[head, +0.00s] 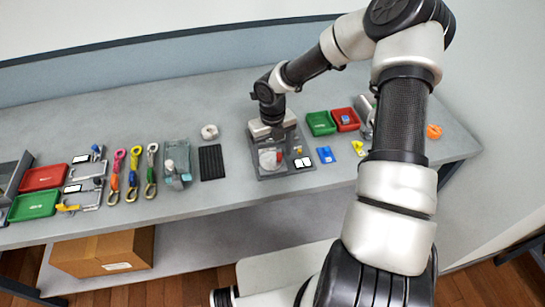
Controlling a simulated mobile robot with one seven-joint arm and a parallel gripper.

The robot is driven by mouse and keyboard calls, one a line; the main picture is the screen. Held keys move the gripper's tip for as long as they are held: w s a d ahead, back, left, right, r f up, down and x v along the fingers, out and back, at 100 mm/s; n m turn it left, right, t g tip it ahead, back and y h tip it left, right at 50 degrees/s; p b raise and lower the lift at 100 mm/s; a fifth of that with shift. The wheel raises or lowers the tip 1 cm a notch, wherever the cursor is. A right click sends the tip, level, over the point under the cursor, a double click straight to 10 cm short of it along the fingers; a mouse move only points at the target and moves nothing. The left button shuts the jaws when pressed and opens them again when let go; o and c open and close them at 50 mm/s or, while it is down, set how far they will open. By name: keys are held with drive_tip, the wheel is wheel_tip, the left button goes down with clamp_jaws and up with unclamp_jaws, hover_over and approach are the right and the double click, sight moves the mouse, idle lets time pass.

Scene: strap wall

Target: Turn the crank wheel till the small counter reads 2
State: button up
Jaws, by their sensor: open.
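The crank wheel (269,158) looks like a pale round disc on a grey base unit (282,172) near the front of the bench. Small white panels (303,162) at its right may be the counter; the reading is too small to make out. My gripper (272,132) points down at the back of this unit, just behind the wheel. The gripper is open. Its fingertips are hard to see, and I cannot tell whether they touch anything.
Green (320,123) and red (345,119) trays stand right of the unit, with small blue (326,155) and yellow (358,147) pieces in front. A black mat (211,162) and a white roll (209,132) lie left. Coloured straps (134,170) lie farther left.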

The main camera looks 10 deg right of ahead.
drive_tip(key=shift+f, duration=1)
drive_tip(key=c, duration=1)
